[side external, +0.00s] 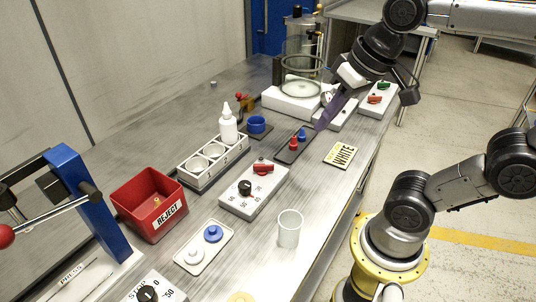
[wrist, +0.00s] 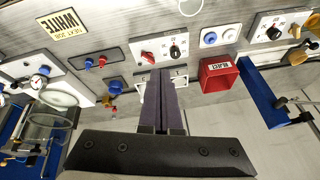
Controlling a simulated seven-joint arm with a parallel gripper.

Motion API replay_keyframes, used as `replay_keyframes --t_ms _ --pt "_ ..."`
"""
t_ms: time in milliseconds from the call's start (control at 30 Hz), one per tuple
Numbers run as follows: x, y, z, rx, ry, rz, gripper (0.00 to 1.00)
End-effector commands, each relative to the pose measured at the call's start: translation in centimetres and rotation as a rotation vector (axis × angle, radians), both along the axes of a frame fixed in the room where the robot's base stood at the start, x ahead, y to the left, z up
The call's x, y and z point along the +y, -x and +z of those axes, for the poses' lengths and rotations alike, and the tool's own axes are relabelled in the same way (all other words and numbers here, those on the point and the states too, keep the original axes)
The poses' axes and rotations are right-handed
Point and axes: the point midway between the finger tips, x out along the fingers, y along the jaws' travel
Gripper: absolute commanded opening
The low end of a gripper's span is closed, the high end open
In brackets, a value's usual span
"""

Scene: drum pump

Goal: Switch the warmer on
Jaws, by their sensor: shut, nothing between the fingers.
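A white control box (side external: 238,205) stands mid-table with a black dial (side external: 245,187) marked 50, 60, 70 and a red switch (side external: 263,167). I take it for the warmer's control, but no name on it is readable. In the wrist view, its red switch (wrist: 147,55) and black dial (wrist: 175,52) show just beyond my fingertips. The switch's on or off position cannot be told. My gripper (side external: 321,127) is shut and empty, with purple fingers pointing down, right of the red and blue pegs in the side view. It also shows in the wrist view (wrist: 161,73).
A dark tray holds a red peg (side external: 293,144) and a blue peg (side external: 302,133). A WHITE card (side external: 342,155), clear cup (side external: 289,229), cap tray (side external: 190,258), red REJECT bin (side external: 130,200), blue press (side external: 75,170) and white bottle (side external: 228,127) stand around. Glassware is at the back.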

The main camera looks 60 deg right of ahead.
Motion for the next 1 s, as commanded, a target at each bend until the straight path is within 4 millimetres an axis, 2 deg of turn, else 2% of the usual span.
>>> replay_keyframes --t_ms 100,233,467,667,800,1000 --pt "-0.5 -3.0 1.3 0.072 -0.048 -0.101 0.0" --pt "-1.3 -6.4 1.9 0.151 -0.094 -0.207 0.0" --pt "-3.6 -12.3 0.9 0.288 -0.159 -0.373 0.0" --pt "-6.5 -17.0 -2.1 0.409 -0.205 -0.498 0.0" --pt "-8.8 -19.5 -5.0 0.485 -0.231 -0.565 0.0" --pt "-11.4 -21.2 -9.2 0.567 -0.252 -0.618 0.0"
